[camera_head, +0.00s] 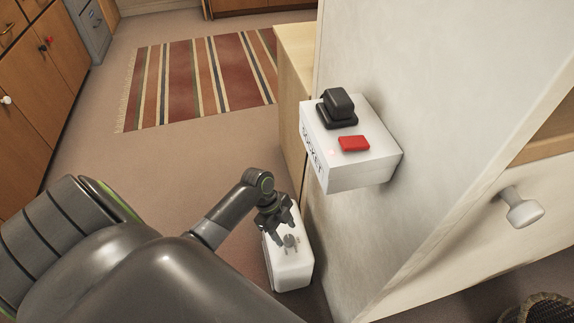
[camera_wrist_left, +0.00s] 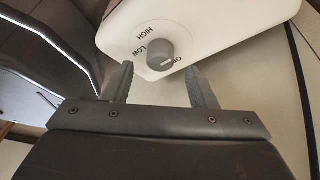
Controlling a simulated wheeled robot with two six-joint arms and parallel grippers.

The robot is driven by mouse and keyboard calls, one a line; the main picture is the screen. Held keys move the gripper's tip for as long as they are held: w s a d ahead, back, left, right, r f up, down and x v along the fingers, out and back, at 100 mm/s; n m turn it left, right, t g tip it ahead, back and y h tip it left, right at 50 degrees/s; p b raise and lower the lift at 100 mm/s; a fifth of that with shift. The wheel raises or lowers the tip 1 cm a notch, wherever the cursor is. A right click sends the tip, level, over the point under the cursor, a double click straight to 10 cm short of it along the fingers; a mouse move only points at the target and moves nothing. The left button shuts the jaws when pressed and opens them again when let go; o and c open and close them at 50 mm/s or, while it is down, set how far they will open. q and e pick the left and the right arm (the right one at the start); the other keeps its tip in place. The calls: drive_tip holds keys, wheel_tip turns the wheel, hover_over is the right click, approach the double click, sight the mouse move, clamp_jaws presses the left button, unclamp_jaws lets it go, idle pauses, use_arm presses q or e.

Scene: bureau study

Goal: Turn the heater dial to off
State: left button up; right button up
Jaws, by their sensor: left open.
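The heater is a white box (camera_head: 291,272) low beside the wall; it also fills the top of the left wrist view (camera_wrist_left: 225,28). Its grey round dial (camera_head: 290,241) sits on its top face and shows in the left wrist view (camera_wrist_left: 160,54). HIGH, LOW and a partly hidden label starting with O are printed around the dial. I cannot tell which label it points to. My left gripper (camera_head: 277,222) is close to the dial. In the left wrist view its open fingers (camera_wrist_left: 160,84) lie to either side of the dial's lower edge, with nothing between them. My right gripper is not in view.
A white socket box (camera_head: 350,165) with a black plug (camera_head: 338,105) and a red switch (camera_head: 354,143) juts from the wall above the heater. A dark cable (camera_wrist_left: 301,85) runs beside the heater. A striped rug (camera_head: 200,80) lies behind on open floor.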

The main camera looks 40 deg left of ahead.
sight(289, 240)
use_arm(q)
drive_tip(key=shift+b+x, duration=0.55)
drive_tip(key=shift+x, duration=0.95)
drive_tip(key=c, duration=1)
